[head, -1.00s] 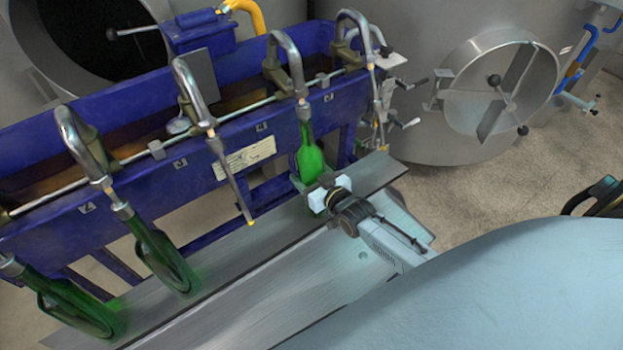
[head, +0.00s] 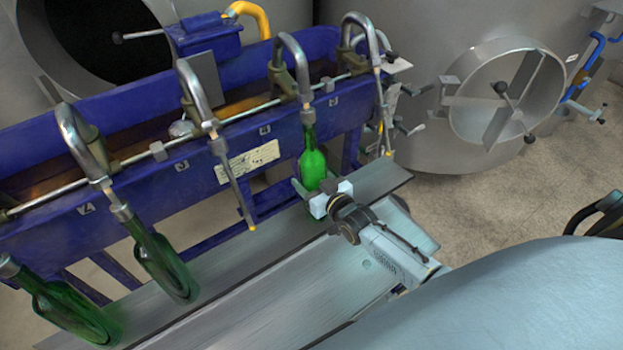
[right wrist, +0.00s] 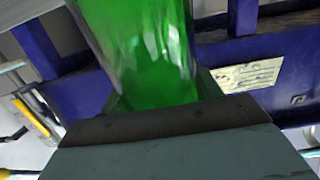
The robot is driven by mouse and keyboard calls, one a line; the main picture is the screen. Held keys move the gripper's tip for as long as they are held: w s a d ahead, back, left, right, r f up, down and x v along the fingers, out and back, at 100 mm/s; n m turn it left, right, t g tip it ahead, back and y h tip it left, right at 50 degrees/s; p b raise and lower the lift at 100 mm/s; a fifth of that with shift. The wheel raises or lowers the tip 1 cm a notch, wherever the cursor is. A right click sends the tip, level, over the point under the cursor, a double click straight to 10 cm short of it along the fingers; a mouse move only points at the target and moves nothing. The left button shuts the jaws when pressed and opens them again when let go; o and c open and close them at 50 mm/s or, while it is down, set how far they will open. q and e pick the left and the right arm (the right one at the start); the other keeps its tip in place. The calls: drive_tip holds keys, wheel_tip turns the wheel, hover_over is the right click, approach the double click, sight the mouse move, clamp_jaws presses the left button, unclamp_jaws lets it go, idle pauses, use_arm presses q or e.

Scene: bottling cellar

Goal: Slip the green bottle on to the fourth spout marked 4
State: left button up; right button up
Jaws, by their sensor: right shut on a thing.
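The green bottle (head: 313,172) stands below the fourth spout (head: 290,62), just right of the plate marked 4 (head: 264,130). Its neck reaches up to the spout's nozzle and no bare fill tube shows below, so the neck appears to be around the tube. My right gripper (head: 325,194) is shut on the lower part of the bottle, above the steel shelf. The gripper hides the bottle's base. In the right wrist view the green glass (right wrist: 140,45) fills the space above the gripper jaws (right wrist: 160,122). My left gripper is not in view.
The spout to the left (head: 190,88) is empty, its tube hanging bare. Two green bottles, one here (head: 165,260), hang on spouts farther left. Another empty spout (head: 355,32) is to the right. The steel shelf (head: 240,260) is bare beneath the middle. A steel tank (head: 420,120) stands behind.

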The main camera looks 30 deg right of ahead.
drive_tip(key=shift+s+f+b, duration=0.1)
drive_tip(key=shift+f+b, duration=0.55)
drive_tip(key=shift+f, duration=0.1)
idle(0.4)
drive_tip(key=o, duration=1.4)
drive_tip(key=shift+o, duration=0.5)
drive_tip(key=shift+s+f, duration=0.1)
drive_tip(key=shift+f, duration=0.05)
drive_tip(key=s+d+r+p, duration=0.1)
drive_tip(key=s+r+p, duration=0.15)
drive_tip(key=s, duration=1.05)
drive_tip(key=s+a+f+g, duration=0.1)
drive_tip(key=s+f+g, duration=0.2)
drive_tip(key=s+f, duration=0.35)
drive_tip(key=s+f+g, duration=0.2)
drive_tip(key=s+f, duration=0.1)
drive_tip(key=f, duration=0.6)
drive_tip(key=s+a+f+g, duration=0.1)
drive_tip(key=s+f+g, duration=0.25)
drive_tip(key=f, duration=0.35)
drive_tip(key=s+a+f+g, duration=0.1)
drive_tip(key=s+f+g, duration=0.2)
drive_tip(key=s, duration=0.8)
drive_tip(key=s+a+f+n+g+h, duration=0.1)
drive_tip(key=s+a+f+g, duration=0.1)
drive_tip(key=s+f+g, duration=0.2)
drive_tip(key=s+f, duration=0.3)
drive_tip(key=s, duration=0.4)
drive_tip(key=shift+s+f+n, duration=0.3)
drive_tip(key=shift+s+f, duration=0.05)
